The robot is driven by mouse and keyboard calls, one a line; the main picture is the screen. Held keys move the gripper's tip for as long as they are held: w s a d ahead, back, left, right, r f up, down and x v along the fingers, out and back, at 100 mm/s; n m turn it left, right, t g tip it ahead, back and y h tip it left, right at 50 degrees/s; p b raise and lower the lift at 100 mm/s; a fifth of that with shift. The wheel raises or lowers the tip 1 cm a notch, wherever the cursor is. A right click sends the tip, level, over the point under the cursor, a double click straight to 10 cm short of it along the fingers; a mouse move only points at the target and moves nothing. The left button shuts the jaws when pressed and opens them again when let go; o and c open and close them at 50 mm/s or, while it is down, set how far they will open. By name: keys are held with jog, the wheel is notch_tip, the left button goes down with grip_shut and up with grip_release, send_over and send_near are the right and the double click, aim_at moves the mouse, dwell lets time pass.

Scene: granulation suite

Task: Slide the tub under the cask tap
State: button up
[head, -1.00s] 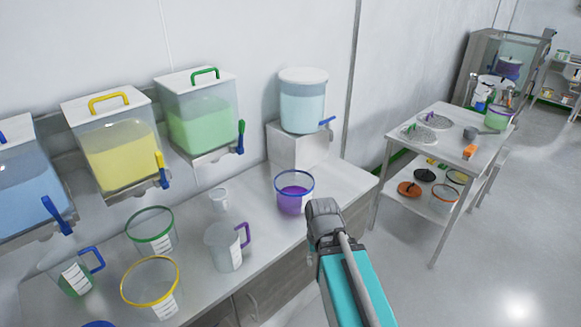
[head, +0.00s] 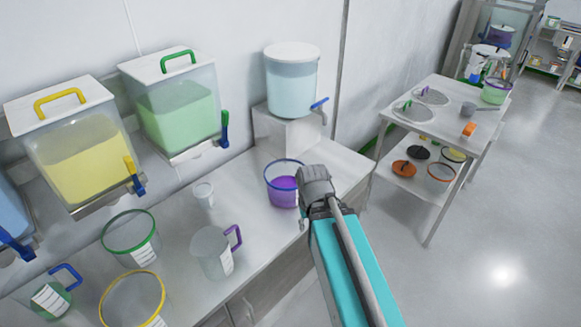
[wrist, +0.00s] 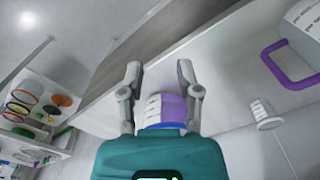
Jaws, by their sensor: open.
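The tub (head: 284,188) is clear with a blue rim and purple contents, upright on the bench in the head view. The cask (head: 291,85) is a white-lidded cylinder of pale blue liquid on a grey block (head: 287,130). Its blue tap (head: 320,104) points out to the right, and the tub stands in front of the block, apart from the tap. My gripper (head: 314,185) is at the tub's right side, its fingertips hidden there. In the wrist view my gripper (wrist: 160,78) is open, with the tub's labelled purple wall (wrist: 164,108) between its fingers.
A jug with a purple handle (head: 213,252) and a small white cup (head: 203,194) stand left of the tub. Yellow-rimmed (head: 132,300) and green-rimmed (head: 129,232) tubs are farther left. The bench right of the block is clear. A trolley (head: 440,118) stands to the right.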

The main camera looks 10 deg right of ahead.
jog(key=shift+w, duration=0.15)
jog(key=r+n+p, duration=0.2)
jog(key=n, duration=1.6)
send_over(293, 194)
jog(key=shift+s+t, duration=0.3)
jog(key=shift+f, duration=0.25)
jog(key=f+b, duration=1.3)
jog(key=shift+w+f+b, duration=0.2)
jog(key=shift+w+b, duration=0.1)
jog(key=shift+b, duration=0.1)
jog(key=shift+c, duration=0.2)
grip_shut()
